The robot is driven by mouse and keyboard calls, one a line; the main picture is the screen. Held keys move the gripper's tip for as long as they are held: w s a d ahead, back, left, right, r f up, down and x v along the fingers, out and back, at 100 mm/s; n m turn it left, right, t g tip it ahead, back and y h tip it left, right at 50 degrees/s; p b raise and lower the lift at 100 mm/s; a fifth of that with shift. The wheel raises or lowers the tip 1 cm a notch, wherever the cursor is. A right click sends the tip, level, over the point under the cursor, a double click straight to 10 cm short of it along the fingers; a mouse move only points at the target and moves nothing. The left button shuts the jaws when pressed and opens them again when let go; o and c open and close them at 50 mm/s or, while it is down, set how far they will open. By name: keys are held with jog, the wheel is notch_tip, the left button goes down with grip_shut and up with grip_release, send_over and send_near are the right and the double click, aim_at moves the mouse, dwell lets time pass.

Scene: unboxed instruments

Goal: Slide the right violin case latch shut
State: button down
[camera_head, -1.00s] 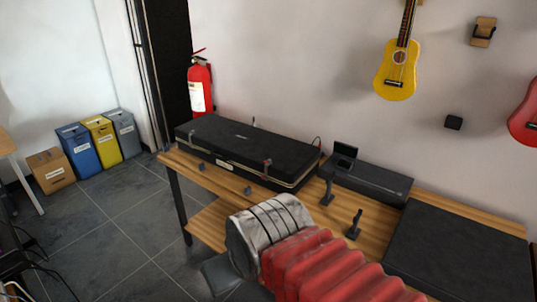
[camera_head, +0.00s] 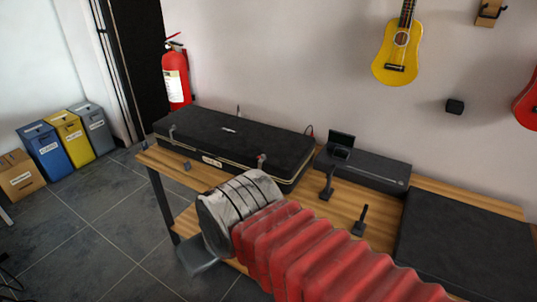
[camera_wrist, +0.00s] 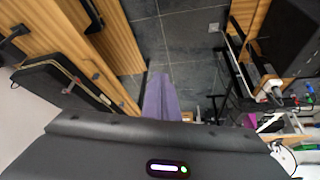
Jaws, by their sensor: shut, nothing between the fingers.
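The closed black violin case (camera_head: 235,138) lies on a wooden table in the head view. Its right latch (camera_head: 261,162) is a small metal piece at the front edge near the right end; its left latch (camera_head: 172,132) is near the left end. Both look tipped up, but they are too small to be sure. Part of the case (camera_wrist: 50,75) shows at the left in the wrist view. My gripper (camera_wrist: 158,80), with purplish fingers, is shut and empty, over the floor and apart from the case. In the head view my wrist hides most of it, in front of the table.
A black stand (camera_head: 327,184) and another stand (camera_head: 359,222) rise from the table right of the case. A long dark box (camera_head: 375,172) stands behind them, a dark mat (camera_head: 465,245) lies right. A fire extinguisher (camera_head: 176,78) is behind the case.

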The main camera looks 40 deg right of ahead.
jog(key=w+d+r+m, duration=0.1)
jog(key=w+d+m, duration=0.5)
jog(key=w+d, duration=1.2)
jog(key=w+d+f+m, duration=0.2)
jog(key=d+f, duration=0.1)
jog(key=d, duration=0.5)
jog(key=w+d+f+m+t+h, duration=0.1)
jog(key=w+d+f+m, duration=0.1)
jog(key=d, duration=0.6)
jog(key=w+d+f+m+h, duration=0.1)
jog(key=w+d+f+m, duration=0.1)
jog(key=d, duration=0.6)
jog(key=shift+x, duration=1.2)
jog(key=shift+w+d+r, duration=0.1)
jog(key=shift+w, duration=0.05)
